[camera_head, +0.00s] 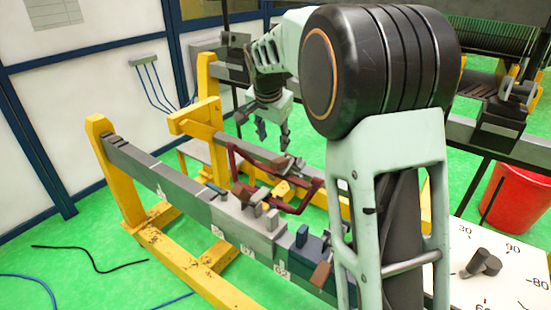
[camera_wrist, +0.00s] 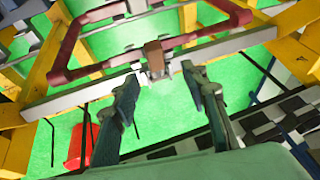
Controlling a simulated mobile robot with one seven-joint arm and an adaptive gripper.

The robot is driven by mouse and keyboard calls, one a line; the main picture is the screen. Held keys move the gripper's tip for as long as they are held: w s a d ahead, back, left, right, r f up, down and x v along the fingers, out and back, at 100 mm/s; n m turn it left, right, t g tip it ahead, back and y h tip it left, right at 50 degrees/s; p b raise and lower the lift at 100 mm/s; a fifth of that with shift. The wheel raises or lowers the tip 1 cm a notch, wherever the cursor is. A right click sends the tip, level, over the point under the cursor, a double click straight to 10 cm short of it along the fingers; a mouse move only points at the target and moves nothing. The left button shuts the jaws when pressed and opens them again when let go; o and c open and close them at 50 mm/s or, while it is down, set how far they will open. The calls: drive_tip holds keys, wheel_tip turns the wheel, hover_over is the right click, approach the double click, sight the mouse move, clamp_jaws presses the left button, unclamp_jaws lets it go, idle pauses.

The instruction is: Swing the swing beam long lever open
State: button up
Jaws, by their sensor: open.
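My gripper (camera_head: 273,138) hangs fingers-down above the bench in the head view. In the wrist view my gripper (camera_wrist: 161,77) is open, with its two fingers apart and nothing between them. A brown block-shaped handle (camera_wrist: 155,60) stands on a grey bar just beyond the fingertips, roughly in line with the gap. A dark red bent frame (camera_wrist: 75,42) runs behind and beside it; the frame also shows below my gripper in the head view (camera_head: 310,192). I cannot tell for sure which part is the swing beam long lever.
A long grey beam (camera_head: 178,187) on yellow stands carries several clamps and blocks in front. A red bucket (camera_head: 519,200) stands at the right, near a white dial panel (camera_head: 500,270) with a dark knob.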

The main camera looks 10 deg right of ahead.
sight(279, 160)
drive_tip(key=shift+m+h, duration=0.3)
drive_tip(key=shift+m, duration=0.4)
drive_tip(key=x, duration=1.2)
drive_tip(key=shift+d+f+p, duration=0.3)
drive_tip(key=shift+d+p, duration=0.1)
drive_tip(key=shift+c, duration=0.2)
clamp_jaws()
